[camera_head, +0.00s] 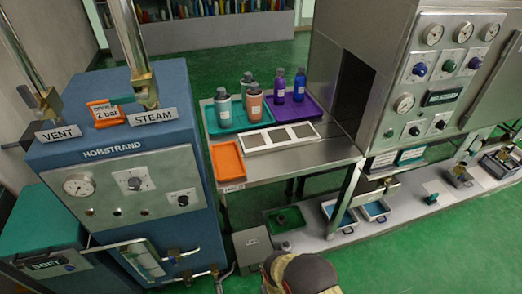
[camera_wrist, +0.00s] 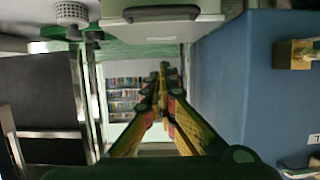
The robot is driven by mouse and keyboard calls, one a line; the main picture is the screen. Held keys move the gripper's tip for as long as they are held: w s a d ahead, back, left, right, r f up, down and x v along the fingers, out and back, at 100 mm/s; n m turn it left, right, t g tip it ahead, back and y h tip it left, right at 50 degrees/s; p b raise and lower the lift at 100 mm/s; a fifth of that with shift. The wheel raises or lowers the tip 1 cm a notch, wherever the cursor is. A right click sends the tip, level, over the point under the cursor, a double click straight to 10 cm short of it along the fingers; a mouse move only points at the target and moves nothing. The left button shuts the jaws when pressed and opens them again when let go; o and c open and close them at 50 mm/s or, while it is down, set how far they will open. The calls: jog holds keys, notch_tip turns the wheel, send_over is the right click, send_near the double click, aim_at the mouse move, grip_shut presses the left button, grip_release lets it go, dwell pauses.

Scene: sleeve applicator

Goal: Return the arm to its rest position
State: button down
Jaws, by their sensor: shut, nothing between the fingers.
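My gripper (camera_wrist: 164,75) shows in the wrist view, its two yellow-and-dark fingers converging to closed tips with nothing between them. The tips are in open space between the blue Hobstrand cabinet (camera_wrist: 235,85) on the right and dark and metal structures on the left. In the head view a rounded dark and tan part of my arm shows at the bottom centre; the fingers cannot be made out there.
The blue cabinet (camera_head: 130,165) stands left of a steel table (camera_head: 300,165) with teal (camera_head: 226,124), purple (camera_head: 306,112) and orange (camera_head: 228,161) trays. Several bottles stand in the trays. A steel machine (camera_head: 395,75) is right. Green floor (camera_head: 430,250) is clear at front right.

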jog(key=s+d+f+g+h, duration=0.35)
jog(key=s+f+g, duration=0.55)
jog(key=s+f, duration=0.4)
jog(key=w+d+r+g+p, duration=0.15)
jog(key=r+g, duration=0.25)
jog(key=r, duration=2.1)
jog(key=w+d+r+g+p, duration=0.1)
jog(key=d+r+g, duration=0.15)
jog(key=r, duration=2.15)
jog(key=s+d+r+m+t+p, duration=0.1)
jog(key=s+d+r+t, duration=0.1)
jog(key=r, duration=1.4)
jog(key=s+d+r+m+t+p, duration=0.1)
jog(key=s+r, duration=0.5)
jog(key=r, duration=1)
jog(key=s+d+r+m+t+p, duration=0.1)
jog(key=s+d+r+t, duration=0.3)
jog(key=r, duration=1.2)
jog(key=s+d+p, duration=0.1)
jog(key=d, duration=0.2)
jog(key=shift+p, duration=0.3)
jog(key=shift+s+h, duration=0.1)
jog(key=shift+h, duration=0.15)
